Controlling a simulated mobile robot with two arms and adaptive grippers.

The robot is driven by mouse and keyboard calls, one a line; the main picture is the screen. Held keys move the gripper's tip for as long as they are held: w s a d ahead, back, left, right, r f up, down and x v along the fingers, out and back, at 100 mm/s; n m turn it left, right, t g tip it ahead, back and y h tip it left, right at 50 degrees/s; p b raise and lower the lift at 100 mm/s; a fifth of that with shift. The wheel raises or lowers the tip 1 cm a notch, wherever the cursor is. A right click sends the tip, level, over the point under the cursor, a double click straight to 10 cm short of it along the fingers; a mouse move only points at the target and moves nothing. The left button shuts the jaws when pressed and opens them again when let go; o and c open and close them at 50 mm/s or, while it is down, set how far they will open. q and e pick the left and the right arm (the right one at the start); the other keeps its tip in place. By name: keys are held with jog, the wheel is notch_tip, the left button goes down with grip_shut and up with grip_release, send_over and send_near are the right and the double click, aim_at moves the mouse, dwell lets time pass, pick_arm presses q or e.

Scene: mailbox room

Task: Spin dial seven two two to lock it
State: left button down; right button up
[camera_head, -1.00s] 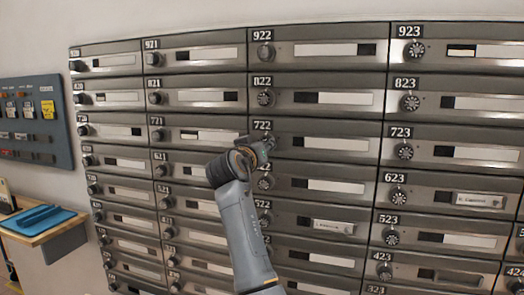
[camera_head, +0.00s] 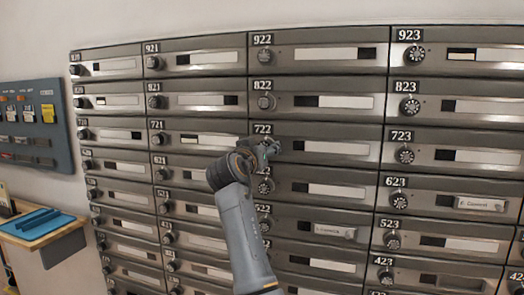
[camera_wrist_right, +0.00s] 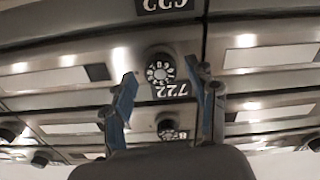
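The mailbox door 722 (camera_head: 320,148) is shut, in the middle of the wall of mailboxes. My right gripper (camera_head: 264,150) is in front of its left end and hides its dial in the head view. In the right wrist view, which is upside down, the round numbered dial 722 (camera_wrist_right: 160,71) shows beside its black 722 label (camera_wrist_right: 174,91). My right gripper (camera_wrist_right: 164,90) is open there, with one blue finger on each side of the dial's line. The fingers look apart from the dial; the exact gap cannot be told. My left gripper is not in view.
Dial 822 (camera_head: 266,102) is above and dial 723 (camera_head: 404,154) to the right. Several other closed mailboxes surround them. A wooden desk (camera_head: 55,232) with a blue tray (camera_head: 40,223) stands at lower left, below a blue-grey wall panel (camera_head: 45,128).

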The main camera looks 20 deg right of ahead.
jog(key=shift+f, duration=0.1)
notch_tip(320, 180, up, 10)
dwell(0.5)
